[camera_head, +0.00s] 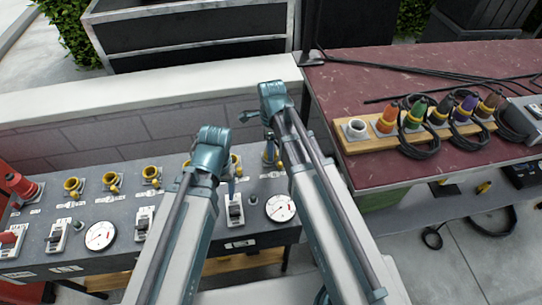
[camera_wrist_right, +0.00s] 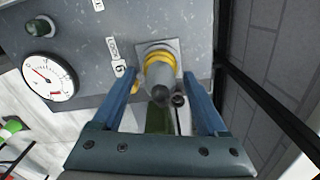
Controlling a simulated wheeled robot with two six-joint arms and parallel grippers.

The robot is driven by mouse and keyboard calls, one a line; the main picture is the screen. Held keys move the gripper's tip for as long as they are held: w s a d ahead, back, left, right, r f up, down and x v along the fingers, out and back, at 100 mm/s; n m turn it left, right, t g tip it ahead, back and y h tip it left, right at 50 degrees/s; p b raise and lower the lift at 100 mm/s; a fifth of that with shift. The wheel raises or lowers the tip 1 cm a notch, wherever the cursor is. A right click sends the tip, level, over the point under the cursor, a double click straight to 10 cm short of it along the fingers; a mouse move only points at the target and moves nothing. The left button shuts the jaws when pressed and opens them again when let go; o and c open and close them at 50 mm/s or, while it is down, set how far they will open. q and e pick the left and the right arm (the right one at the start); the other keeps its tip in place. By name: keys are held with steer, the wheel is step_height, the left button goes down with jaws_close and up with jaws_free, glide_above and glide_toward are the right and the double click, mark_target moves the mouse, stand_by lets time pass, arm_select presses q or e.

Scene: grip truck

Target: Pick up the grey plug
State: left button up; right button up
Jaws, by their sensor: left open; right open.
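A grey plug (camera_wrist_right: 160,82) with a yellow ring sits in a square mount on the dark panel in the right wrist view. My right gripper (camera_wrist_right: 161,78) is open, with one blue finger on each side of the plug. I cannot tell whether either finger touches it. In the head view the right arm hides most of that spot. My left gripper (camera_head: 222,178) is open over the panel, left of the right arm. Its own arm partly hides its fingers.
The panel (camera_head: 75,259) carries yellow-capped sockets (camera_head: 112,180), switches, gauges (camera_head: 100,235) and a red plug (camera_head: 20,185). At right, a red table (camera_head: 440,85) bears a wooden board (camera_head: 390,143) with several coloured plugs and loose black cables. A pale wall ledge (camera_head: 120,94) runs behind the panel.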

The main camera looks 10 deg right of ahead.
jaws_close()
arm_select(q)
steer(key=shift+r, duration=0.1)
arm_select(e)
steer(key=shift+r, duration=0.1)
stand_by(0.3)
